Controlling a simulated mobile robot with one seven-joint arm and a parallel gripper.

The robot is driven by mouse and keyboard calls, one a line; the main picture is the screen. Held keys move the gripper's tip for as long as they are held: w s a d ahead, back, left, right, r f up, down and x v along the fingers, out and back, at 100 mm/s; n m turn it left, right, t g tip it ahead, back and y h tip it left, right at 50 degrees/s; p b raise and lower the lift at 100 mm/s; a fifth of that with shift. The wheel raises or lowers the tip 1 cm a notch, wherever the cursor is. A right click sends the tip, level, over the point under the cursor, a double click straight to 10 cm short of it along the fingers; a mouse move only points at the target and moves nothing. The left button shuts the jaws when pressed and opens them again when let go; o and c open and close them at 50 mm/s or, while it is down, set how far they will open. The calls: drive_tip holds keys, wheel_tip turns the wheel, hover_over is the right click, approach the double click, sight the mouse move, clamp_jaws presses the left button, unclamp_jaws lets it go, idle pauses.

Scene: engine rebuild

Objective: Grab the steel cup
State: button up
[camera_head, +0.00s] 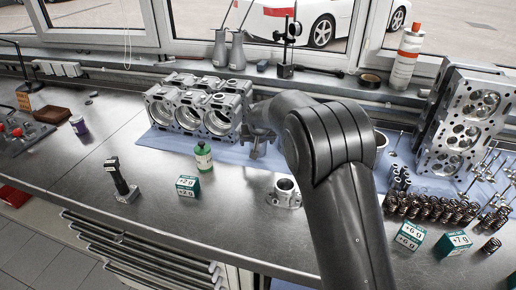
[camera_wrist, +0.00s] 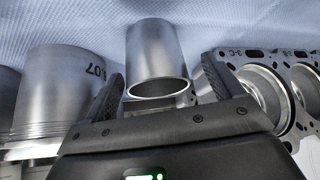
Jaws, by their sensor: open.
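A hollow steel cylinder, which looks like the steel cup (camera_wrist: 155,50), shows in the wrist view with its open rim toward the camera, over the blue cloth. My gripper (camera_wrist: 163,72) is open, with one finger on each side of the cup and a gap visible beside it. In the head view my gripper (camera_head: 257,146) is just right of the engine block (camera_head: 200,108). I cannot make out this cup there; my arm hides much of that area.
In the wrist view a piston (camera_wrist: 58,92) stands close left of the left finger, and the engine block (camera_wrist: 273,88) is close on the right.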

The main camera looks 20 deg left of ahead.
drive_tip(key=shift+x, duration=1.75)
drive_tip(key=shift+d, duration=0.15)
drive_tip(key=shift+c, duration=0.5)
drive_tip(key=c, duration=1)
